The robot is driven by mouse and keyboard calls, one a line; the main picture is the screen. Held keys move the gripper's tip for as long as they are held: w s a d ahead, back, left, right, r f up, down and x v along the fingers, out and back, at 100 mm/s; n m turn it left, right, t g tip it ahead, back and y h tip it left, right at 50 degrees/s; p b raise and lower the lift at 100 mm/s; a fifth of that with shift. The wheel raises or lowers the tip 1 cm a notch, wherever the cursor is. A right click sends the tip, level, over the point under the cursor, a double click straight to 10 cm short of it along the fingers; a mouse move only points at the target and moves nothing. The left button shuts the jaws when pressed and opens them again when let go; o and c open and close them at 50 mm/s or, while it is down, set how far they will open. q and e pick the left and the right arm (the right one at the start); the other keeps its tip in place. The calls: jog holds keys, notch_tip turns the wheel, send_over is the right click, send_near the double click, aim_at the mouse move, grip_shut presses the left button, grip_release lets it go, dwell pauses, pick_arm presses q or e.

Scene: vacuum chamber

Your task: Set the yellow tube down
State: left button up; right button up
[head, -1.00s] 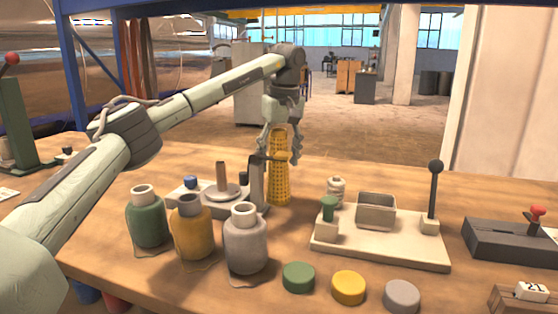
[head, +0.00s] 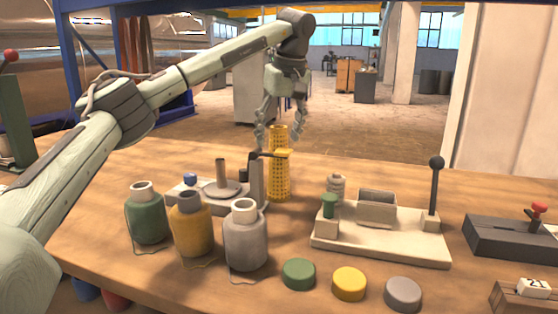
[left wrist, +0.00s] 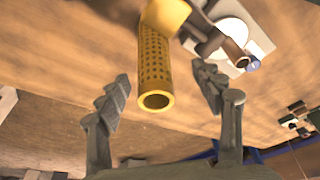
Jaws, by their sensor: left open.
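My right gripper is out of view.
Green, yellow and grey bottles (head: 191,230) stand front left, beside the fixture (head: 222,190). Green, yellow and grey caps (head: 349,284) lie along the front. A beige base with a lever (head: 380,235) stands right of the tube. The table behind the tube is clear.

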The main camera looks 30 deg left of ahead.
aim_at(276, 158)
pick_arm(q)
jog(key=shift+a+f, duration=0.1)
jog(key=shift+f, duration=0.45)
jog(key=x, duration=0.4)
jog(key=w+x, duration=0.1)
jog(key=x, duration=0.1)
jog(key=shift+w+a+f+p, duration=0.1)
jog(key=shift+a+f+p, duration=0.05)
jog(key=shift+f+p, duration=0.15)
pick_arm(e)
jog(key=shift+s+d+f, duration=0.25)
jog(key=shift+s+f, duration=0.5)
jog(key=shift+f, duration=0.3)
pick_arm(q)
jog(key=shift+c, duration=0.5)
jog(key=shift+r, duration=0.1)
jog(key=c, duration=1.2)
